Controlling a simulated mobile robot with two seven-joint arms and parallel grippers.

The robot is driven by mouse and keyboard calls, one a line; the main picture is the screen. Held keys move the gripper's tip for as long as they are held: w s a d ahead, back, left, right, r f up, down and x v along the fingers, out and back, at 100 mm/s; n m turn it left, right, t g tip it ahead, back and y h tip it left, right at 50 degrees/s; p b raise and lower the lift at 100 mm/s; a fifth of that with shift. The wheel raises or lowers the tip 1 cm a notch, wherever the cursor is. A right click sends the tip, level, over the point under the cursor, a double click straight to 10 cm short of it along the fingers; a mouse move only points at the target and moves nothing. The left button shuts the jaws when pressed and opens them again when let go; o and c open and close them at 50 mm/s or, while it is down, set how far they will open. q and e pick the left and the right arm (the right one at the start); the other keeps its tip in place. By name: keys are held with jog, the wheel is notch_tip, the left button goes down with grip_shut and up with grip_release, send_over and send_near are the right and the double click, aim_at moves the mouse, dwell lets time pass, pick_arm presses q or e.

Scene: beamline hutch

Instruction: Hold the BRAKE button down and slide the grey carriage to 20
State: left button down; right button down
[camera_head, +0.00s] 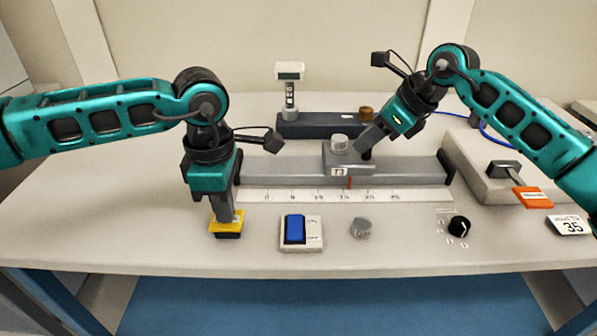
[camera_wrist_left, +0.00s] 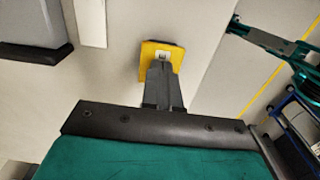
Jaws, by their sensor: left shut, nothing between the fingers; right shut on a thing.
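The yellow-topped button box (camera_head: 227,228), which I take for the BRAKE button, sits near the front left of the table. My left gripper (camera_head: 226,215) is shut and empty, with its fingertips down on the box's top. The box also shows in the left wrist view (camera_wrist_left: 147,50), where the fingers (camera_wrist_left: 163,68) cover part of it. The grey carriage (camera_head: 348,159) sits on the rail (camera_head: 285,172), its red pointer between the 15 and 20 marks of the scale (camera_head: 320,197). My right gripper (camera_head: 366,152) is shut on a part at the carriage's right side; its fingertips are partly hidden.
A blue rocker switch (camera_head: 295,230), a grey knob (camera_head: 361,229) and a black dial (camera_head: 459,226) stand along the front. Behind the rail is a dark block (camera_head: 310,125) with a small display post (camera_head: 290,72).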

jog(key=shift+d, duration=2)
jog(key=c, duration=0.9)
grip_release()
notch_tip(320, 180, up, 8)
pick_arm(q)
jog(key=shift+r, duration=3.5)
